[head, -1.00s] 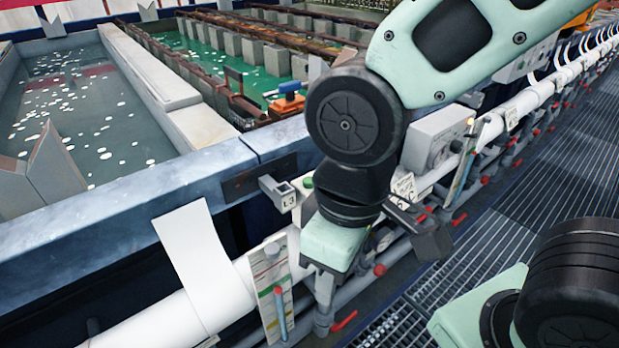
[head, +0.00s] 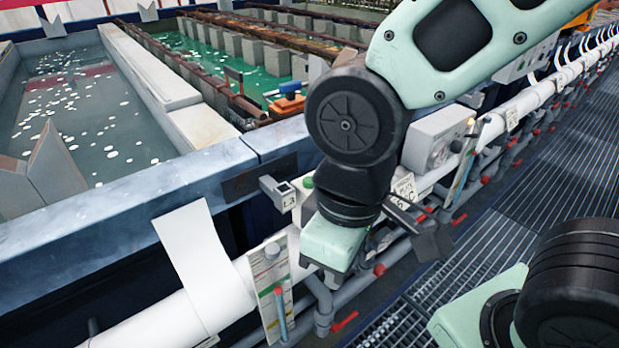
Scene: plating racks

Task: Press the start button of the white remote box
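A small green button (head: 308,182) shows just left of my arm's wrist, at the tank's near edge. It appears to sit on a pale box (head: 307,206), mostly hidden behind my wrist; I cannot tell for sure that this is the white remote box. A dark part that looks like my gripper (head: 432,242) sticks out right of the wrist, beside the white pipe. Its fingertips are not clear, so its opening and any contact cannot be told.
A grey box with a round face (head: 432,138) stands right of my arm. The white pipe (head: 180,322) with red-handled valves runs along the tank's rim (head: 120,206). The grating walkway (head: 545,165) is clear at right.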

